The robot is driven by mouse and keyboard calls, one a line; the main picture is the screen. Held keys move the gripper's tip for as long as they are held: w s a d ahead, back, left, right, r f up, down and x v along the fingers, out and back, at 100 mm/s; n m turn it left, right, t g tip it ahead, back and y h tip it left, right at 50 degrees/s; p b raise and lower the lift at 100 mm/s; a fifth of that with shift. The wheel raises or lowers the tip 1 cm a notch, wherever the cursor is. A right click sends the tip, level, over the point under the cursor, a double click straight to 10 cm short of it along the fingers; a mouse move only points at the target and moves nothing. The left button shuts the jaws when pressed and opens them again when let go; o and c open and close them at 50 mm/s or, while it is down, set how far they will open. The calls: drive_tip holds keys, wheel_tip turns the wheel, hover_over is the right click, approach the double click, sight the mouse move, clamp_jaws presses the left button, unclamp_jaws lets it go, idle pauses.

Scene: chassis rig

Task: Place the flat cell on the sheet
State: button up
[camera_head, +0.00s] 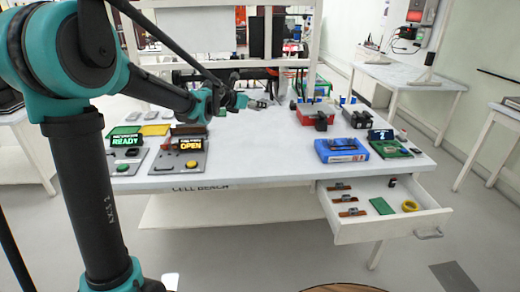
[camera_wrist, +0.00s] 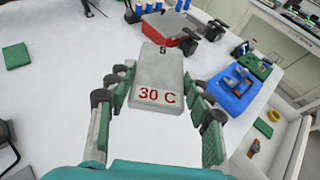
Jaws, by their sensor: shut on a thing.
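My gripper (camera_wrist: 158,82) is shut on the flat cell (camera_wrist: 158,68), a grey slab marked "30 C" in red, held between its two fingers. In the head view my gripper (camera_head: 258,103) is over the back middle of the bench, and the cell is too small to make out surely. A green sheet (camera_head: 124,130) and a yellow sheet (camera_head: 155,130) lie at the bench's back left, with a brown one (camera_head: 189,130) beside them. A green sheet also shows at left in the wrist view (camera_wrist: 16,55). I cannot tell which sheet the task means.
Two grey stations with displays, "READY" (camera_head: 127,141) and "OPEN" (camera_head: 190,145), stand at the bench's front left. A red box (camera_head: 315,113) and a blue tray (camera_head: 341,151) are at right. An open drawer (camera_head: 345,232) juts out at front right. The bench middle is clear.

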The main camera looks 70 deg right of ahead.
sight(257, 151)
wheel_tip(257, 151, down, 20)
drive_tip(key=shift+r, duration=0.15)
idle(0.4)
drive_tip(key=o, duration=1.4)
